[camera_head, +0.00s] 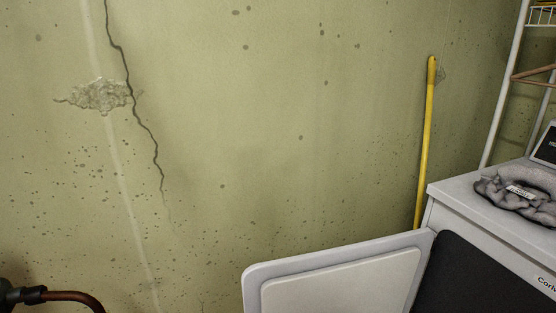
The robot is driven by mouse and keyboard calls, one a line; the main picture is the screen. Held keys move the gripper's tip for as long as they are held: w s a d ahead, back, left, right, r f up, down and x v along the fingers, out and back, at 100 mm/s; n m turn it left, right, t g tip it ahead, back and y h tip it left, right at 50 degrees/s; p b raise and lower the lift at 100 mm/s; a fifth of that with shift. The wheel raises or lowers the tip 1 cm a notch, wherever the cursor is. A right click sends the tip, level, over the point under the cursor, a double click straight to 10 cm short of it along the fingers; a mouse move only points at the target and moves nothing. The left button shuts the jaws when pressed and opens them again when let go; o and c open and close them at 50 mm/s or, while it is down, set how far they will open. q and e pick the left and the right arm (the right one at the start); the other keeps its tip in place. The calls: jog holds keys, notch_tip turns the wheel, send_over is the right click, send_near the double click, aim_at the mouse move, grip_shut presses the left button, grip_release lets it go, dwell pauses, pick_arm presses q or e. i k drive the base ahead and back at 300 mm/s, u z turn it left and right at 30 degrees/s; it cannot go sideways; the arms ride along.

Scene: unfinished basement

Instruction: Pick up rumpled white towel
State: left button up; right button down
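I see no rumpled white towel in the head view. The nearest soft thing is a rumpled, mottled grey ring-shaped item (519,190) with a small pale label, lying on top of a white appliance (470,205) at the right. It looks grey and not white, and I cannot tell what it is. Neither of my grippers is in view.
The appliance's white door or lid (340,279) sticks out left beside a dark panel or opening (470,280). A yellow pole (426,140) leans on the cracked wall (270,110). A white rack (502,85) stands right. A brown pipe (75,296) shows lower left.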

aim_at(531, 191)
jog(key=z, duration=2)
